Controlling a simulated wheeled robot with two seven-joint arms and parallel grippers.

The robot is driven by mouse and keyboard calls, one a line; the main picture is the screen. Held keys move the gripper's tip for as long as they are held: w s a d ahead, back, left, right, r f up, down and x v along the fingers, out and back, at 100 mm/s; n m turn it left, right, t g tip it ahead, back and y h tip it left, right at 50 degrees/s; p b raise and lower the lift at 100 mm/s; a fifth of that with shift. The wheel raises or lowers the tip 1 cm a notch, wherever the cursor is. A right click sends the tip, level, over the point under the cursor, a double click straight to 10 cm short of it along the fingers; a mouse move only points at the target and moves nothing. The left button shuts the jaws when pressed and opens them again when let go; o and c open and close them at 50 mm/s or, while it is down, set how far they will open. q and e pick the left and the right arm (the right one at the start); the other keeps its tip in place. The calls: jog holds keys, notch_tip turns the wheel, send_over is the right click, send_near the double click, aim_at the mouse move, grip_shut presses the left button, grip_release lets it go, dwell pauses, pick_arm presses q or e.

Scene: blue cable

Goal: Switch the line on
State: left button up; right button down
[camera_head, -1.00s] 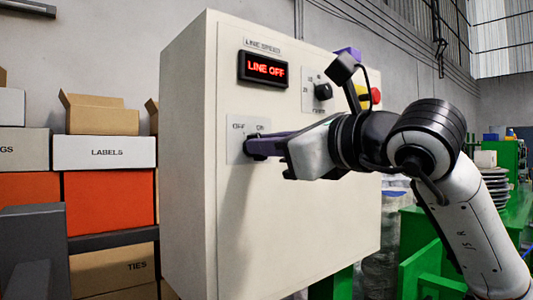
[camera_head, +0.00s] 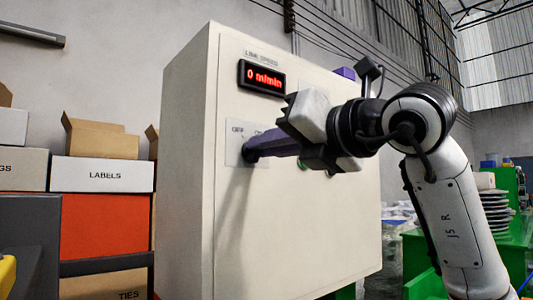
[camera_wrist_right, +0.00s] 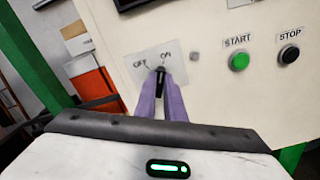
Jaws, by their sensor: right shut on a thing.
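The pale control cabinet (camera_head: 330,230) stands in the middle of the head view. Its red display (camera_head: 263,77) reads "0 m/min". The OFF/ON plate (camera_head: 234,142) is on its front, lower left of the display. My right gripper (camera_head: 250,153) is at this plate. In the right wrist view, its purple fingers (camera_wrist_right: 160,88) are shut on the black switch handle (camera_wrist_right: 160,74), which points up toward the ON side. A green START button (camera_wrist_right: 239,61) and a black STOP button (camera_wrist_right: 289,54) sit to the right. My left gripper is not in view.
Shelves with cardboard boxes (camera_head: 98,140), a white LABELS box (camera_head: 103,174) and an orange box (camera_head: 105,227) stand left of the cabinet. Green equipment (camera_head: 510,235) stands at the right. My right arm covers the cabinet's upper right controls.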

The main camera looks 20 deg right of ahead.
jog(key=shift+m, duration=0.3)
jog(key=shift+d, duration=0.1)
jog(key=c, duration=1.8)
grip_release()
jog(key=shift+c, duration=0.2)
jog(key=b+v, duration=0.2)
jog(key=v, duration=0.8)
jog(key=shift+s, duration=0.15)
